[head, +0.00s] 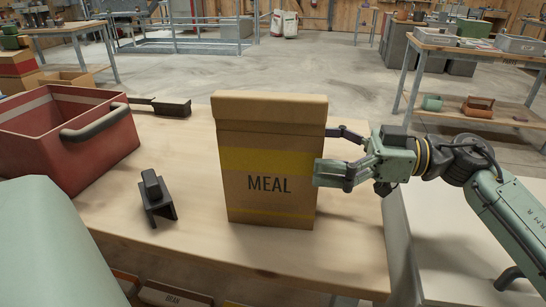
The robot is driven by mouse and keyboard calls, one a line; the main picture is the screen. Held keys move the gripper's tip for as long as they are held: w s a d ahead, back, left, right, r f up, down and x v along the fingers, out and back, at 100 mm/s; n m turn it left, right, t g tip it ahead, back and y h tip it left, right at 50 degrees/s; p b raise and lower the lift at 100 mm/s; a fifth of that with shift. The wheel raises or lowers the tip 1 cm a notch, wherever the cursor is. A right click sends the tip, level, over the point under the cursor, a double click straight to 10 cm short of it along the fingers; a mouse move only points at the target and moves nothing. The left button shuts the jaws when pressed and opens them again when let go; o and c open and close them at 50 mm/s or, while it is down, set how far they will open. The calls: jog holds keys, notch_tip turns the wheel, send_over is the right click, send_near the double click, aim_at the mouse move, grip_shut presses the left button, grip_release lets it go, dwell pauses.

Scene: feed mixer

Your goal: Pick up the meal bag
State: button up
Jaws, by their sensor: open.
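The meal bag (268,160) is a tall brown box-like bag with a folded top, yellow bands and the word MEAL on its front. It stands upright on the wooden table. My gripper (330,155) comes in from the right at the bag's right side and is open. One finger lies in front of the bag's right front edge. The other finger is at the right side farther back, and its tip is partly hidden by the bag. I cannot tell whether either finger touches the bag.
A red bin (62,135) with a dark handle stands at the left of the wooden table (190,225). A black bracket-like part (157,198) lies left of the bag, and another dark tool (165,106) lies behind it. The table is clear in front of the bag.

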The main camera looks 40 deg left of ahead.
aim_at(286, 144)
jog(key=p+x, duration=0.1)
jog(key=x, duration=0.5)
jog(key=shift+w+a+r, duration=0.1)
jog(key=shift+w+r, duration=0.05)
jog(key=shift+c, duration=0.5)
jog(key=c, duration=1.7)
jog(key=shift+c, duration=0.4)
jog(key=shift+r, duration=0.1)
